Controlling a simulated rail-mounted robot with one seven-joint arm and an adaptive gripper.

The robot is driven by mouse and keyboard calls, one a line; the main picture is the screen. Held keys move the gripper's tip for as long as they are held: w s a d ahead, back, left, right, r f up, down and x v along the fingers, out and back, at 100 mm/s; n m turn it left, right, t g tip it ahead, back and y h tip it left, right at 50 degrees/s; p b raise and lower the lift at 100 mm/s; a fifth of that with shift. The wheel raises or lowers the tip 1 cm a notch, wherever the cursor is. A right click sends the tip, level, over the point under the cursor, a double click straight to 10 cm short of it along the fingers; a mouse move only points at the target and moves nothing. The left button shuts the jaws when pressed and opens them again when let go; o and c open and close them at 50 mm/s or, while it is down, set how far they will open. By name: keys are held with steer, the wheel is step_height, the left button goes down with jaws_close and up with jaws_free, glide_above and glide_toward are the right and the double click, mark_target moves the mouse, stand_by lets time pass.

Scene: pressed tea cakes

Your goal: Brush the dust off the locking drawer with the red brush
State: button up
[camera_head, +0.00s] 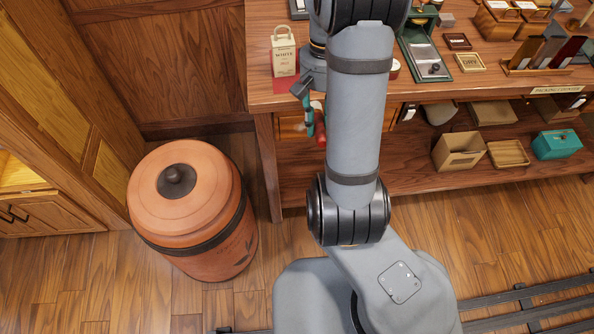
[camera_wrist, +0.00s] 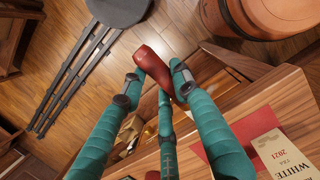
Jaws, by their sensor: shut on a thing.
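My gripper (camera_wrist: 161,80) has teal fingers closed around a red object, which looks like the red brush (camera_wrist: 151,62). It is held beyond the table's front edge, over the floor side. In the head view my gripper (camera_head: 310,122) hangs at the left end of the table front, and a bit of the red brush (camera_head: 320,140) shows below it. My arm covers much of this area. I cannot make out the locking drawer or its dust clearly; the table front near my gripper is partly hidden. I cannot tell whether the brush touches anything.
A wooden table (camera_head: 262,92) carries a white tea package (camera_head: 284,52) on a red card (camera_head: 285,88) near my gripper. Trays and boxes stand farther right, with a teal box (camera_head: 557,144) on the lower shelf. A large clay jar (camera_head: 190,205) stands left on the floor.

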steer(key=s+a+f+g+b, duration=0.2)
steer(key=a+f+b, duration=0.3)
steer(key=f, duration=0.9)
steer(key=shift+w+a+r+p, duration=0.15)
steer(key=shift+w+p, duration=0.45)
steer(key=shift+w, duration=0.35)
steer(key=shift+w+a+p, duration=0.15)
steer(key=shift+w+p, duration=0.4)
steer(key=shift+w, duration=0.35)
steer(key=shift+w+a+r+p, duration=0.15)
steer(key=shift+w+p, duration=0.45)
steer(key=shift+w, duration=0.35)
steer(key=shift+w+f+p, duration=0.1)
steer(key=shift+w+p, duration=0.25)
steer(key=shift+w, duration=0.35)
steer(key=shift+d, duration=3.7)
steer(key=a, duration=0.7)
steer(key=shift+a, duration=0.3)
